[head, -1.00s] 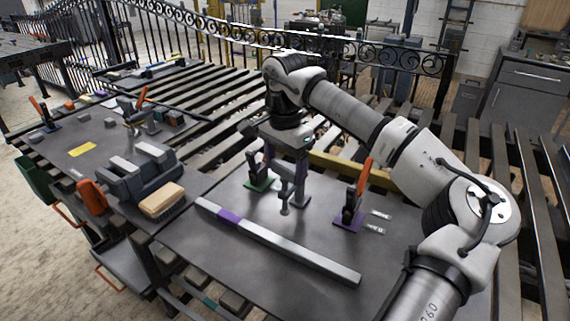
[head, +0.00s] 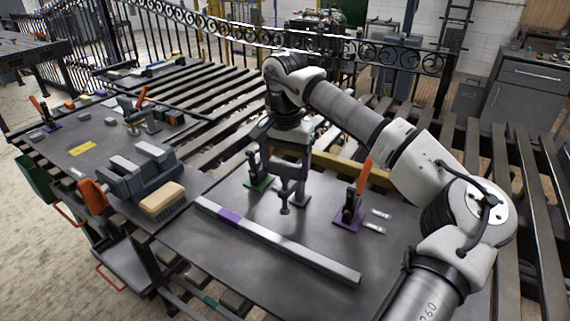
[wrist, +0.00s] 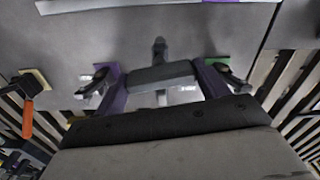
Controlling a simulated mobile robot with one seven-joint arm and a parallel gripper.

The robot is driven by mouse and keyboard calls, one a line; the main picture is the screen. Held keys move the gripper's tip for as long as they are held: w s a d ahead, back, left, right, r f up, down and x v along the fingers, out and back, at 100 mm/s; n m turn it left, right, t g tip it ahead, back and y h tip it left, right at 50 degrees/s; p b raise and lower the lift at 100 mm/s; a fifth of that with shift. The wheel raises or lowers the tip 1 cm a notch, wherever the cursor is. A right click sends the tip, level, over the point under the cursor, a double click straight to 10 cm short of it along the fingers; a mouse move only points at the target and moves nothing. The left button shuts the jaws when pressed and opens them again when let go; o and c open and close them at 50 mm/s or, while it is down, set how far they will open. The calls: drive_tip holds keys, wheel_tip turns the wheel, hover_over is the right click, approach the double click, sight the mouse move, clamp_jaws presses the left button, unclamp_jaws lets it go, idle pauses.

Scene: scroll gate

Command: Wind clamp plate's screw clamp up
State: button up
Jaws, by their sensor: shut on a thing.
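The screw clamp (head: 284,200) stands on the dark clamp plate (head: 210,255), with its foot and spindle showing below my gripper (head: 286,165). In the wrist view, my gripper (wrist: 163,88) has its two purple-grey fingers at either end of a grey bar (wrist: 160,74), which seems to be the clamp's top part. My gripper is shut on it. The thread is mostly hidden by the fingers. I cannot tell whether the foot touches the plate.
A toggle clamp with an orange handle (head: 363,178) stands on a purple base at the right; another on a green base (head: 258,184) stands at the left. A steel bar with a purple band (head: 285,246) lies in front. A brush (head: 162,199) lies on the left.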

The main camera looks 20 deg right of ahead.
sight(285, 164)
drive_tip(key=shift+s+f, duration=0.1)
drive_tip(key=shift+f, duration=0.1)
drive_tip(key=o, duration=1)
drive_tip(key=shift+r, duration=0.15)
wheel_tip(285, 164, up, 14)
drive_tip(key=shift+f+b, duration=0.1)
drive_tip(key=shift+b, duration=0.5)
drive_tip(key=shift+c, duration=0.4)
